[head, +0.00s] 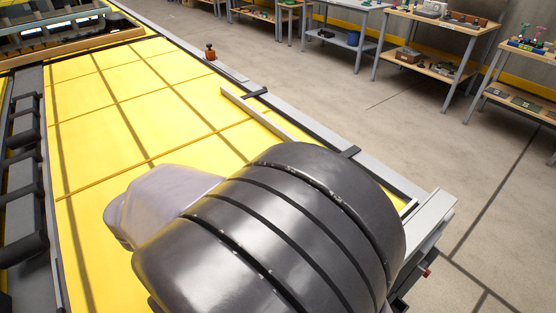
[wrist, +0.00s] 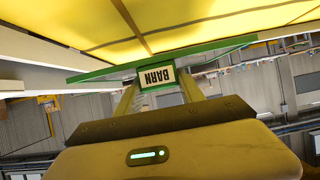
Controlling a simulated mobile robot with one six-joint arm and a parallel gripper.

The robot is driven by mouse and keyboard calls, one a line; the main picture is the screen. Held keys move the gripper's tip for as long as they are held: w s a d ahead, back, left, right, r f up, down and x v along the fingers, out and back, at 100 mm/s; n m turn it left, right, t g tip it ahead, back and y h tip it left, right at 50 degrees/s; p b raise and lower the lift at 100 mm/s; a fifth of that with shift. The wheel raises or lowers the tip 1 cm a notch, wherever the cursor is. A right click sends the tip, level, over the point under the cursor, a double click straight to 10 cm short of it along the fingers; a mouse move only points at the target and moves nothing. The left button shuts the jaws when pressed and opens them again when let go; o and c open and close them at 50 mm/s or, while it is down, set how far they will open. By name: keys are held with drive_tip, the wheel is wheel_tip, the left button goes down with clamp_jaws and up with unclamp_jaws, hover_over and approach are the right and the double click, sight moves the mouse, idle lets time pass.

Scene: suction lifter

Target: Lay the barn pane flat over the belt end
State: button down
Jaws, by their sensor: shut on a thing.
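My gripper (wrist: 160,91) is shut on the barn pane at this labelled part. A bright yellow panelled surface (wrist: 215,18) fills the top of the wrist view, just beyond the pane; I cannot tell if they touch. In the head view the pane and gripper are hidden behind my dark arm. A yellow gridded surface (head: 95,110) shows there; I cannot tell which part is the belt end.
Black rollers or blocks (head: 25,175) line the left. Workbenches (head: 435,45) with small items stand along the far wall. The concrete floor (head: 360,120) between is clear.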

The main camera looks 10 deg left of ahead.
idle(0.3)
drive_tip(key=shift+a+t+b, duration=0.1)
drive_tip(key=shift+t+b, duration=0.2)
drive_tip(key=shift+b, duration=0.05)
wheel_tip(320, 180, down, 7)
drive_tip(key=b, duration=0.7)
drive_tip(key=shift+f, duration=0.15)
drive_tip(key=shift+f, duration=0.7)
drive_tip(key=c, duration=0.6)
unclamp_jaws()
drive_tip(key=shift+c, duration=0.2)
